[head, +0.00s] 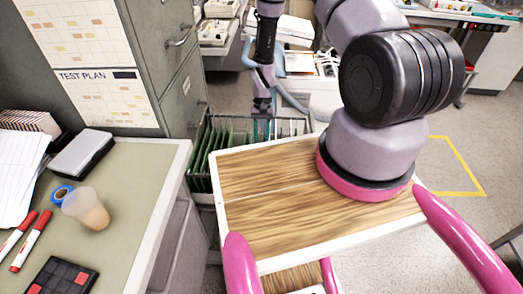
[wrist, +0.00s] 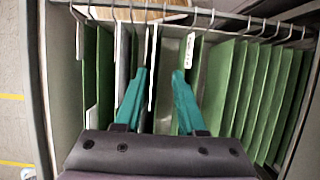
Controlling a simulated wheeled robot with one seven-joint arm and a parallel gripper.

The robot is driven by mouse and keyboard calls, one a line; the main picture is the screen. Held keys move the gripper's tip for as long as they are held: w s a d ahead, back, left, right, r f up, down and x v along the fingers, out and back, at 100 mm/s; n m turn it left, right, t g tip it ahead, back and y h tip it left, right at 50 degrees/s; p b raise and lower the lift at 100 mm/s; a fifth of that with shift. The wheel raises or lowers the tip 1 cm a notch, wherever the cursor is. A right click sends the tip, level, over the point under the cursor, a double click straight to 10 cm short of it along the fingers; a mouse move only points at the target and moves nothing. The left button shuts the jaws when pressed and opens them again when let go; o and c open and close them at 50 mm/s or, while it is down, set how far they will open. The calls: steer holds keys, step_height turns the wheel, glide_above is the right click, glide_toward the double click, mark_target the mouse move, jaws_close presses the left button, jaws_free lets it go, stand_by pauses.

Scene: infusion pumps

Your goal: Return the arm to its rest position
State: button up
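My arm rises from its round mount on the wood-topped base and reaches out over a hanging-file drawer. My gripper (head: 262,128) points down at the drawer in the head view, with its teal fingers partly hidden by the drawer contents. In the wrist view, my gripper (wrist: 159,73) has its two teal fingers apart, with a clear gap between them. Green hanging folders (wrist: 235,90) stand on both sides of the fingers. A thin white-edged sheet or folder shows in the gap, but nothing appears gripped.
The file drawer (head: 201,178) adjoins a grey cabinet (head: 160,75). Equipment stands behind. Floor at right (head: 470,150) is mostly clear.

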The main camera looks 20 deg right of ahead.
steer(key=shift+v, duration=1.85)
steer(key=w+d+r+t, duration=0.1)
steer(key=w+r+t, duration=0.1)
steer(key=r, duration=1.5)
steer(key=w+d+r+t, duration=0.1)
steer(key=w+r+t, duration=0.15)
steer(key=r, duration=1.45)
steer(key=s+d+r+t, duration=0.1)
steer(key=s+r+t, duration=0.1)
steer(key=s+r, duration=0.35)
steer(key=s+d+r+t, duration=0.1)
steer(key=s+r+t, duration=0.15)
steer(key=r, duration=0.65)
steer(key=s+r+t, duration=0.2)
steer(key=s+r, duration=0.6)
steer(key=s, duration=0.5)
steer(key=shift+s+d+r+m+y, duration=0.25)
steer(key=shift+s+d+m+y, duration=0.1)
steer(key=shift+d, duration=0.15)
